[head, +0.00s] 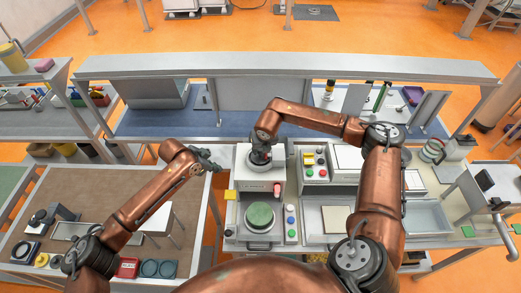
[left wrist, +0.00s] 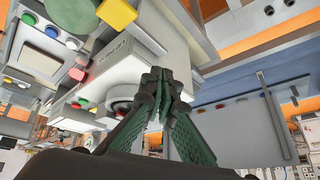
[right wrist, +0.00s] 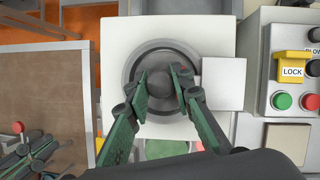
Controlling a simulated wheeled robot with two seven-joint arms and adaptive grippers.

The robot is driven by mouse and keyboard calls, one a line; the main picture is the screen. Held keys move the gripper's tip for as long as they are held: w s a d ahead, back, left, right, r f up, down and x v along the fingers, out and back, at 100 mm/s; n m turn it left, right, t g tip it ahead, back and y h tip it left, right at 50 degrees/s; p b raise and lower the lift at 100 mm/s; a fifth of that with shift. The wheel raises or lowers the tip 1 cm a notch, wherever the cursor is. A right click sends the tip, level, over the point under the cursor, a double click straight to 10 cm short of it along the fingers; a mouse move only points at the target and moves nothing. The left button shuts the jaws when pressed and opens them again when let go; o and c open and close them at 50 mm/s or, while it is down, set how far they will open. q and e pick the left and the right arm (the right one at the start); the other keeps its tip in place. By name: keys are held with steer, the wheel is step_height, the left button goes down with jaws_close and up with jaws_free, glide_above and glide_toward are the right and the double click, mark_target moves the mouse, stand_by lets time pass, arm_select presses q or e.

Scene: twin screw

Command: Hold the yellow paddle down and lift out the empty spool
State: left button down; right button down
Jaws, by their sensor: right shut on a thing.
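My right gripper (right wrist: 168,78) is shut on the grey central knob of a dark round spool-like part (right wrist: 133,69), on the white machine top. Its fingers hide part of it; I cannot tell whether it is lifted. In the head view my right gripper (head: 260,158) is above the machine. A small plain yellow block (head: 230,195), possibly the paddle, is at the machine's left front edge. It also shows in the left wrist view (left wrist: 117,12). My left gripper (left wrist: 160,85) is shut and empty, apart from the block. In the head view my left gripper (head: 212,165) is left of the machine.
A green round piece (head: 260,216) sits in front of the machine. A control box with a yellow LOCK flap (right wrist: 292,66) and coloured buttons stands at right. A brown-topped table (head: 90,190) is at left. A grey shelf (head: 285,65) crosses behind.

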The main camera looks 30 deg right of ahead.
arm_select(q)
steer(key=m+g+y, duration=0.1)
steer(key=g, duration=0.1)
glide_above(230, 194)
steer(key=f, duration=0.1)
steer(key=shift+a+f, duration=0.2)
steer(key=shift+f, duration=3.15)
steer(key=shift+f, duration=0.35)
steer(key=shift+f, duration=1.3)
arm_select(e)
steer(key=shift+r, duration=3.5)
